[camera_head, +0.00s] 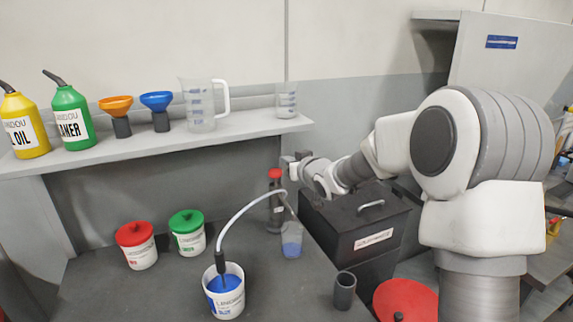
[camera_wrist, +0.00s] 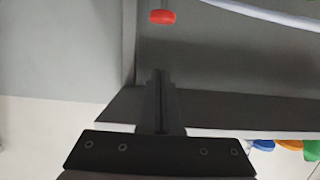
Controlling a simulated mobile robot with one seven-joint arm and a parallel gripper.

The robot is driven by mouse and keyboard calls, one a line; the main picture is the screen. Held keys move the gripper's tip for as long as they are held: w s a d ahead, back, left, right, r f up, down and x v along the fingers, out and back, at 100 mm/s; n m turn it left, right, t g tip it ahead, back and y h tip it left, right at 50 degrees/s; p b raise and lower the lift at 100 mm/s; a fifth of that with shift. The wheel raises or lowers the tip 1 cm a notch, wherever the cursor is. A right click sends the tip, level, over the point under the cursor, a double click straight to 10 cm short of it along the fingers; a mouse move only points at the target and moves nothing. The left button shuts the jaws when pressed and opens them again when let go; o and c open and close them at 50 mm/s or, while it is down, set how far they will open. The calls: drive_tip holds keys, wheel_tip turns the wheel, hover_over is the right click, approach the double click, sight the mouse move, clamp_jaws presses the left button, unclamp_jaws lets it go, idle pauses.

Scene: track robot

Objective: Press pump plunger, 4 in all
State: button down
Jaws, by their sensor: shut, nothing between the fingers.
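The pump (camera_head: 275,212) is a dark upright cylinder with a red plunger knob (camera_head: 275,173) on top, standing at the back of the work surface. The knob also shows in the wrist view (camera_wrist: 162,16) at the top edge, beyond my fingertips. My gripper (camera_head: 288,161) is shut and empty, close to the knob and slightly above it in the head view. In the wrist view its fingers (camera_wrist: 160,75) are together and apart from the knob.
A shelf (camera_head: 150,144) with bottles, funnels and measuring jugs runs behind the work surface. A black box (camera_head: 370,240) stands right of the pump. Red-lidded (camera_head: 140,252) and green-lidded (camera_head: 189,238) tubs stand left. A dark cup (camera_head: 344,290) stands in front.

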hover_over(275, 173)
drive_tip(key=s+d, duration=0.1)
drive_tip(key=f, duration=0.2)
wheel_tip(275, 173, down, 3)
drive_tip(key=shift+w+a, duration=0.1)
drive_tip(key=shift+f, duration=0.5)
drive_tip(key=shift+f, duration=0.1)
